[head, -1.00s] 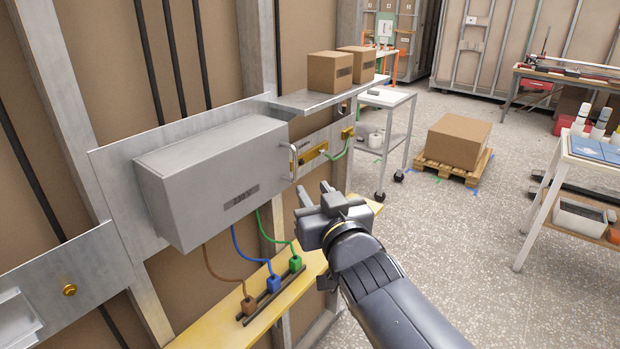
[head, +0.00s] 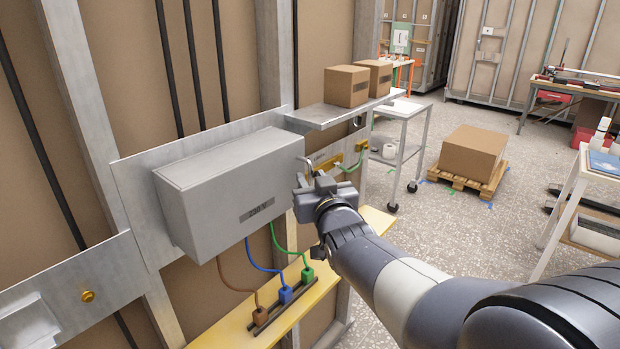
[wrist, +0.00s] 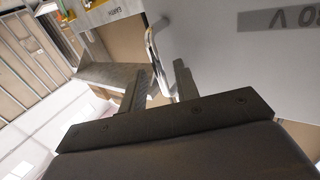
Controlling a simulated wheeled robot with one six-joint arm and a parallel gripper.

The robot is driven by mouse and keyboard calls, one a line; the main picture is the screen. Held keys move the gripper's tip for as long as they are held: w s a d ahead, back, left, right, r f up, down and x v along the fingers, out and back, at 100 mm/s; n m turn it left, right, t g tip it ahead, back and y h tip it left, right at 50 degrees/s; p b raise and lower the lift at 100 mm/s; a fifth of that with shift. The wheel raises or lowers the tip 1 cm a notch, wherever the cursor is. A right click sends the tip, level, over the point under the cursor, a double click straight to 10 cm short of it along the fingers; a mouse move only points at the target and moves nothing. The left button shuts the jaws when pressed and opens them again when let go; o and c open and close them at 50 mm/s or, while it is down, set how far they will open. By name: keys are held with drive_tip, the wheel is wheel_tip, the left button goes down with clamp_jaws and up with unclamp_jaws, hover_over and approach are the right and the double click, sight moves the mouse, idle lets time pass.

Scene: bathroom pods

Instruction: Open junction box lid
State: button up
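The junction box (head: 215,180) is a grey metal box marked 230 V on its front, fixed to a metal plate on the wall. Its lid looks closed. My gripper (head: 315,172) is at the box's right end, by the handle. In the wrist view, the grey lid face (wrist: 220,60) fills the right side, and the bar handle (wrist: 153,50) stands out at its edge. My gripper's two fingers (wrist: 158,72) are apart, with the handle's near end around the gap between them. I cannot tell whether either finger touches it. In the head view, my gripper partly hides the handle.
Brown, blue and green cables run from the box's underside to plugs (head: 285,295) on a yellow ledge (head: 235,325). A metal shelf (head: 330,117) with two cardboard boxes (head: 346,86) juts out at the upper right. Open floor (head: 430,225) lies to the right.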

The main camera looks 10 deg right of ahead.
drive_tip(key=shift+c, duration=0.3)
clamp_jaws()
idle(0.4)
